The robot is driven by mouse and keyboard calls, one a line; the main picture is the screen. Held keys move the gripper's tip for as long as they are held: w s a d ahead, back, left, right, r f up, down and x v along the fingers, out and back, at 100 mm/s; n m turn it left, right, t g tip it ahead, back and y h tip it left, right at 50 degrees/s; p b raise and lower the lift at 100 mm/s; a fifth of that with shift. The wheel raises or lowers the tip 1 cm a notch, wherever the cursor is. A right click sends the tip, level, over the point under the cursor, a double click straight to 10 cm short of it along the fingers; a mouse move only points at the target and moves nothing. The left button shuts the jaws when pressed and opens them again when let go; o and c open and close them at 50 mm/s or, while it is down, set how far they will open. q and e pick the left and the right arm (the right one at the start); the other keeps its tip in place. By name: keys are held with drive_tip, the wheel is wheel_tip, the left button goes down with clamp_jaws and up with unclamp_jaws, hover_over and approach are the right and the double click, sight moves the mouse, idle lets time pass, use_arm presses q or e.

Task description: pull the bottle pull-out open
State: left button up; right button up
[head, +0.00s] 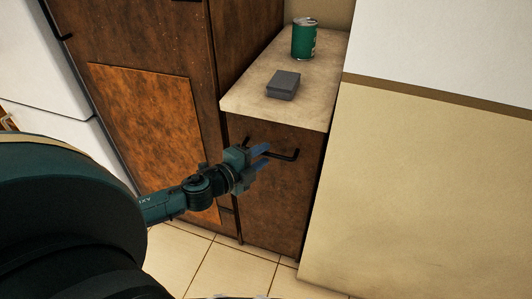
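The bottle pull-out (287,191) is a narrow brown cabinet front under a pale counter, and it looks shut. A black bar handle (285,156) runs across its upper part. My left gripper (264,157) is in front of the handle, its two blue fingers apart and pointing right towards the bar. The fingers and gripper body hide the handle's middle and left part. I cannot tell whether the bar lies between the fingers or whether they touch it. My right gripper is not in view.
A green can (304,40) and a grey box (284,85) stand on the counter (318,75). A tall brown cabinet (150,40) is left of the pull-out, and a beige wall (420,190) is on its right. Tiled floor (232,272) in front is clear.

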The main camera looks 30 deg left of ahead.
use_arm(q)
drive_tip(key=shift+x, duration=1.2)
clamp_jaws()
